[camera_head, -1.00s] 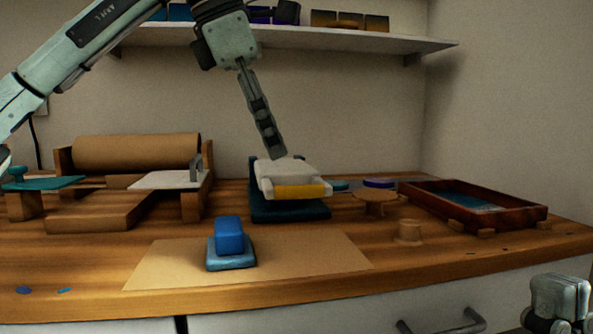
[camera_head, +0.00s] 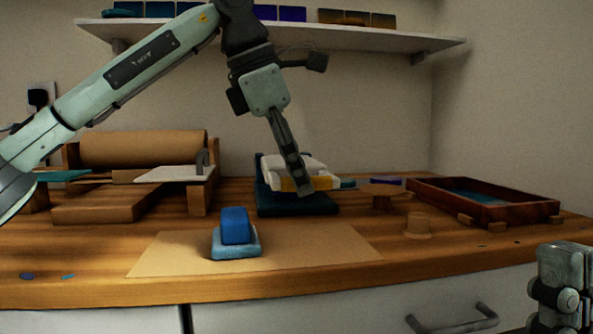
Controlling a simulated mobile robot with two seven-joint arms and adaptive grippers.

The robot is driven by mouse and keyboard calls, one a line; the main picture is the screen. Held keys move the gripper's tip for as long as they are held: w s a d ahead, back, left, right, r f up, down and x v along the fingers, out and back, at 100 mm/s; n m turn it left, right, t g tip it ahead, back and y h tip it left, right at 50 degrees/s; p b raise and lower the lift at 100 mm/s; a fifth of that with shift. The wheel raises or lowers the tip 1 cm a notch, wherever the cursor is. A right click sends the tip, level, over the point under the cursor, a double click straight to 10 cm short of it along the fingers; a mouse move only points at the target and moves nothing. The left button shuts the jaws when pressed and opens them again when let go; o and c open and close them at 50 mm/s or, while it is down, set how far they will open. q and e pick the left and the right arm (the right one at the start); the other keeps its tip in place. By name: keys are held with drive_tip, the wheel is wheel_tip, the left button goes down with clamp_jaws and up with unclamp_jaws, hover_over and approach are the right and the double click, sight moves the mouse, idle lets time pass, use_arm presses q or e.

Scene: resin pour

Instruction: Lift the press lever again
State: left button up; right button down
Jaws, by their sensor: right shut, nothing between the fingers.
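The press (camera_head: 296,208) stands mid-bench, with a dark teal base and a white upper part (camera_head: 285,165). My right gripper (camera_head: 562,290) is at the lower right edge, partly cut off, shut and empty.
A blue block on a pale blue base (camera_head: 236,240) stands on a tan sheet (camera_head: 165,258) in front. A wooden-framed tray (camera_head: 500,213) is at right. A brown roll on a stand (camera_head: 140,148) is at left. A shelf (camera_head: 370,38) runs above along the wall.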

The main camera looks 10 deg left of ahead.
use_arm(q)
clamp_jaws()
drive_tip(key=shift+r, duration=0.1)
